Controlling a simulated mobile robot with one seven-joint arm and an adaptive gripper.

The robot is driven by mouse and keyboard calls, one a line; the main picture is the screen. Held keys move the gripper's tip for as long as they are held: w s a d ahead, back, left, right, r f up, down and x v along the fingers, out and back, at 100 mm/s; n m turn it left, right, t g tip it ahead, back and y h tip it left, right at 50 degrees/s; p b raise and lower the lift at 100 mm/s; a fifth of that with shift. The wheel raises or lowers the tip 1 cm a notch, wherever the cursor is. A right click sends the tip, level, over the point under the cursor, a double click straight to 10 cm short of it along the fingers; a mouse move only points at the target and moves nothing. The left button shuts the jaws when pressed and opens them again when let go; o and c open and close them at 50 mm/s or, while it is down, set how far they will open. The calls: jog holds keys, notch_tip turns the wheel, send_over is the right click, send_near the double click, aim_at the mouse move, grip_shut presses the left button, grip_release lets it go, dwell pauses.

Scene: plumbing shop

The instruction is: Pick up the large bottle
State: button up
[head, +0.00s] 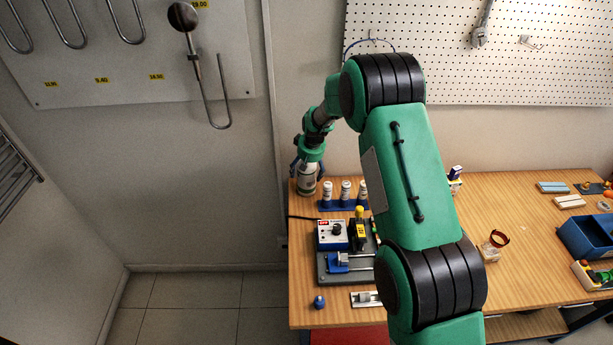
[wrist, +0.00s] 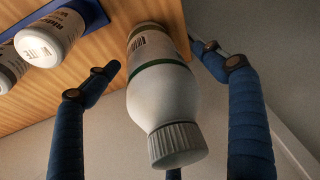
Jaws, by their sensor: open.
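The large bottle (head: 307,184) is white with a ribbed grey cap, a green band and a label. It stands upright at the table's back left corner. In the wrist view, the large bottle (wrist: 163,95) lies between the spread blue fingers of my gripper (wrist: 155,62), with its cap toward the camera. Gaps show on both sides, and the fingers appear apart from it. In the head view, my gripper (head: 307,166) is over and around the bottle's top from above. Part of the bottle is hidden there by the fingers.
Several smaller white bottles (head: 345,190) stand in a blue rack (head: 343,206) just right of the large bottle. A grey device with a control box (head: 332,233) sits in front. A blue bin (head: 585,238) is at the far right. The wall is close behind.

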jog(key=c, duration=1.7)
jog(key=shift+w+r, duration=0.1)
jog(key=shift+c, duration=1.1)
jog(key=shift+r, duration=0.1)
jog(key=shift+r, duration=4.9)
